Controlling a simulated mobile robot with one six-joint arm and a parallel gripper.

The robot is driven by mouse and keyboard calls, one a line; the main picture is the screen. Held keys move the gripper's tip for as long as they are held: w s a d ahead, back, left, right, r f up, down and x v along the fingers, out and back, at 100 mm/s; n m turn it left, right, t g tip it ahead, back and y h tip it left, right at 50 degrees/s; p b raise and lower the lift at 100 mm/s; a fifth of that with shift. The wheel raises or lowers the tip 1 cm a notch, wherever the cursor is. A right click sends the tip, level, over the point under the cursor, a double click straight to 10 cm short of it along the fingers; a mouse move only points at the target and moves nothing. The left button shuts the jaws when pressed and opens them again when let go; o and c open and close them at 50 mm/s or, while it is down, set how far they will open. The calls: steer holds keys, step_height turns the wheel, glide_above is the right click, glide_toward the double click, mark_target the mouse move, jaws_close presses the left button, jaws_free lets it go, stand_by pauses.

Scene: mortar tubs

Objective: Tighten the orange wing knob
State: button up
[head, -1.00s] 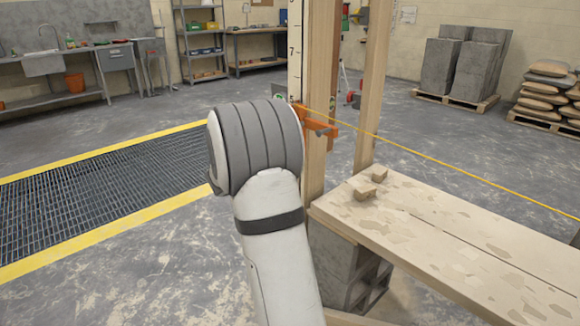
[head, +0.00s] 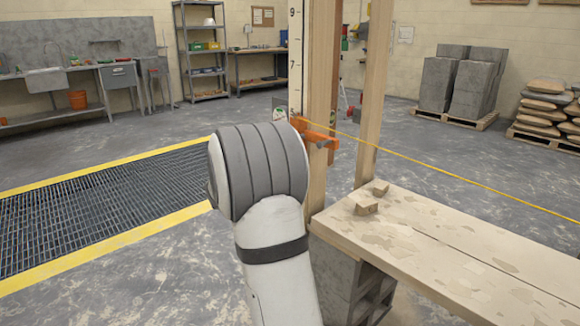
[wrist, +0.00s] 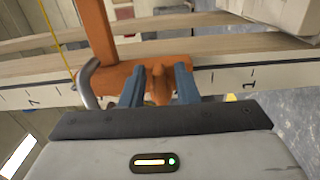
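The orange wing knob (wrist: 160,86) shows in the wrist view on an orange clamp (wrist: 100,38), which sits against a wooden post with a white numbered scale (wrist: 240,78). My gripper (wrist: 160,80) has its two blue fingers on either side of the knob, with narrow gaps seeming to show between fingers and knob. A grey curved lever or hook (wrist: 87,82) is just left of the left finger. In the head view the orange clamp (head: 318,134) is on the post beyond my arm. My arm hides my gripper and the knob there.
A yellow string line (head: 440,172) runs from the clamp to the right. A plank bench (head: 450,250) on grey blocks (head: 340,280) stands right of my arm, with small wood pieces (head: 367,207) on it. A yellow-edged floor grate (head: 90,212) lies left.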

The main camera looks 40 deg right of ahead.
steer(key=shift+o, duration=0.4)
steer(key=a+p, duration=0.1)
steer(key=a, duration=0.6)
steer(key=shift+s+a, duration=0.3)
steer(key=shift+a, duration=0.1)
steer(key=s+a+r+g+y+p, duration=0.1)
steer(key=s+a+r+y+p, duration=0.35)
steer(key=s+p, duration=0.35)
steer(key=s+a+r+g+y+p, duration=0.1)
steer(key=s+a+r+y+p, duration=0.35)
steer(key=s+p, duration=0.25)
steer(key=s+a+r+t+y+p, duration=0.1)
steer(key=s+a+r+y+p, duration=0.3)
steer(key=a+p, duration=0.2)
steer(key=s+a+r+t+y+p, duration=0.2)
steer(key=s+a+r+y+p, duration=0.2)
steer(key=a, duration=0.7)
steer(key=shift+s+m+y+p, duration=0.45)
steer(key=shift+s+p, duration=0.35)
steer(key=shift+p, duration=0.35)
